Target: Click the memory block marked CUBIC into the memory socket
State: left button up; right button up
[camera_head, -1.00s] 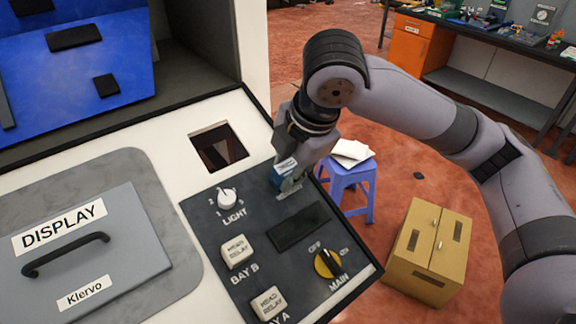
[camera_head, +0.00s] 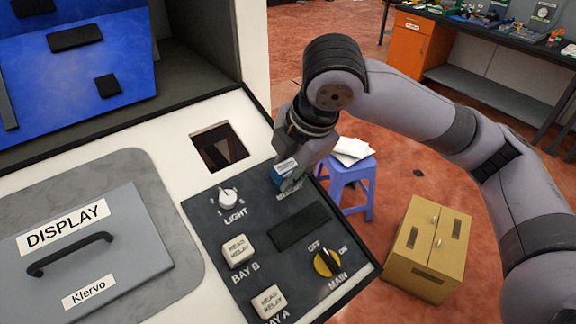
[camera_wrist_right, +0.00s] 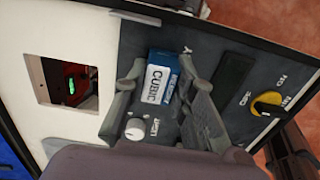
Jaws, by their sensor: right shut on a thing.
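The memory block marked CUBIC (camera_wrist_right: 157,82) is blue with a white label. It also shows in the head view (camera_head: 284,172), at the top right corner of the dark control panel. My right gripper (camera_wrist_right: 154,88) is shut on it, with a finger on either side. The block is upright, at or just above the panel. I cannot tell whether it is seated. The memory socket is hidden under the block and fingers; only the end of a panel label (camera_wrist_right: 187,49) shows beside it. My left gripper is not in view.
The panel carries a LIGHT knob (camera_head: 228,197), a dark rectangular slot (camera_head: 300,227), a yellow MAIN knob (camera_head: 327,263) and two HEAD RELAY blocks (camera_head: 237,250). A square opening (camera_head: 219,147) lies left of the gripper. A blue stool (camera_head: 350,180) stands beyond the panel edge.

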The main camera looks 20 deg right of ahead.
jog(key=shift+f, duration=0.45)
dwell(0.6)
jog(key=shift+a+f, duration=0.1)
jog(key=shift+f, duration=0.15)
jog(key=o, duration=0.7)
jog(key=shift+s, duration=0.1)
jog(key=o, duration=0.4)
jog(key=shift+w, duration=0.35)
jog(key=shift+r, duration=0.1)
jog(key=shift+o, duration=0.2)
jog(key=shift+s, duration=0.1)
jog(key=shift+o, duration=0.6)
jog(key=shift+r, duration=0.1)
jog(key=o, duration=0.3)
